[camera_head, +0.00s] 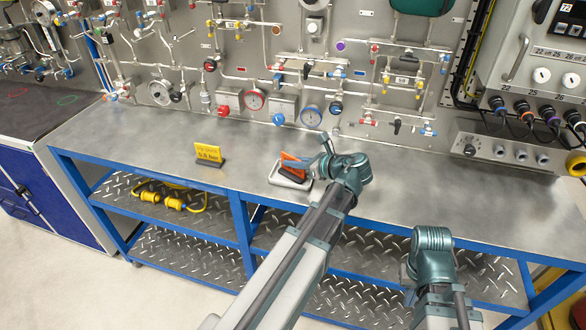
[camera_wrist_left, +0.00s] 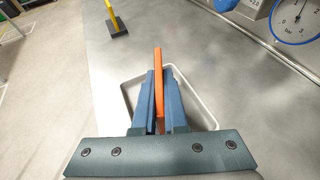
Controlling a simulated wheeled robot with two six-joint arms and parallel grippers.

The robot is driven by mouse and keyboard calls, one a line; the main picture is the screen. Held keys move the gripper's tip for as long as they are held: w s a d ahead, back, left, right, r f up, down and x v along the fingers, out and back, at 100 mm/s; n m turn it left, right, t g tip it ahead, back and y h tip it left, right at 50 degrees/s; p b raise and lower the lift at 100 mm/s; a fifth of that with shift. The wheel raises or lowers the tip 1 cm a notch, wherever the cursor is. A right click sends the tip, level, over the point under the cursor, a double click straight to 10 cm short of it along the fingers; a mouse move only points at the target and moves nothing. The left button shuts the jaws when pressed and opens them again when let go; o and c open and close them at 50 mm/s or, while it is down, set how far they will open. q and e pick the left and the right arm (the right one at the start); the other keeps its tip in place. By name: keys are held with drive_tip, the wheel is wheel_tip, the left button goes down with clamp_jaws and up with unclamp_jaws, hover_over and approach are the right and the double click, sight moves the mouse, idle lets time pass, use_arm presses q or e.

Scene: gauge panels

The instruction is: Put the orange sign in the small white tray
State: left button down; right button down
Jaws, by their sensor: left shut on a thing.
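The orange sign (camera_head: 290,157) stands at the small white tray (camera_head: 277,180) on the grey bench. My left gripper (camera_wrist_left: 160,86) is shut on the orange sign (camera_wrist_left: 158,58), which shows edge-on between its blue fingers. In the left wrist view the sign and fingers are in front of the tray (camera_wrist_left: 209,106), within its outline. I cannot tell whether the sign touches the tray floor. My right gripper (camera_head: 409,275) is at the bench's front edge, away from the tray, and its fingers cannot be made out.
A yellow sign (camera_head: 208,153) on a dark base stands left of the tray. A panel of pipes, valves and gauges (camera_head: 311,116) rises behind the bench. The bench top (camera_head: 440,185) is clear to the right.

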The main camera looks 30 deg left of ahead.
use_arm(q)
drive_tip(key=shift+f, duration=0.15)
drive_tip(key=c, duration=1)
unclamp_jaws()
drive_tip(key=shift+o, duration=0.2)
drive_tip(key=shift+r+p, duration=0.3)
drive_tip(key=p+v, duration=0.4)
drive_tip(key=v, duration=0.8)
drive_tip(key=shift+f, duration=0.2)
